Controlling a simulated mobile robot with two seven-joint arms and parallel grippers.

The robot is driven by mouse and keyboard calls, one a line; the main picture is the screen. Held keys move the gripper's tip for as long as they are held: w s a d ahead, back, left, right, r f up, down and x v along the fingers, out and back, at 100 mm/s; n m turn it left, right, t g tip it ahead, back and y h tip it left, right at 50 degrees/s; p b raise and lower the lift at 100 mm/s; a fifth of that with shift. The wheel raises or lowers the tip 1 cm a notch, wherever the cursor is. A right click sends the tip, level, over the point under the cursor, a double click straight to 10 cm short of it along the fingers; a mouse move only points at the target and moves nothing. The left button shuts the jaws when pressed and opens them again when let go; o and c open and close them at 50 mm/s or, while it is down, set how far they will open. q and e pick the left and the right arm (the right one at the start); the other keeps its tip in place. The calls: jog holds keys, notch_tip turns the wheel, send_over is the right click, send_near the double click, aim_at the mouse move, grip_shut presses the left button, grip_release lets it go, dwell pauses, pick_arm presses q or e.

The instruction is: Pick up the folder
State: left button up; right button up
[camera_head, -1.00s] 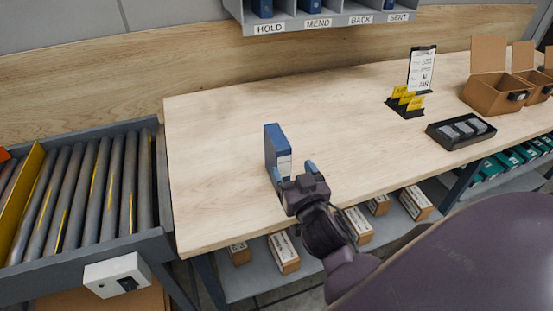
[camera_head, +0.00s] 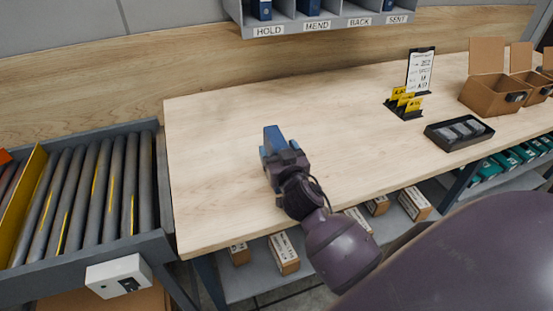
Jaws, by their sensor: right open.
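The blue folder (camera_head: 272,134) stands upright on the wooden table, left of its middle. Only its upper blue part shows; my right gripper hides most of its near side and label. My right gripper (camera_head: 279,149) is open at the folder, with one blue fingertip at its left side and the other at its right. I cannot tell whether the fingers touch it. My left gripper is not in view.
A roller conveyor (camera_head: 81,140) adjoins the table's left end. A labelled shelf (camera_head: 330,26) hangs above the back. A black tray (camera_head: 436,136), yellow cards (camera_head: 408,103) and open cardboard boxes (camera_head: 492,93) stand at right. The table (camera_head: 215,150) around the folder is clear.

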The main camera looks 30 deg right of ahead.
jog(key=shift+c, duration=0.4)
jog(key=c, duration=1)
jog(key=shift+c, duration=0.2)
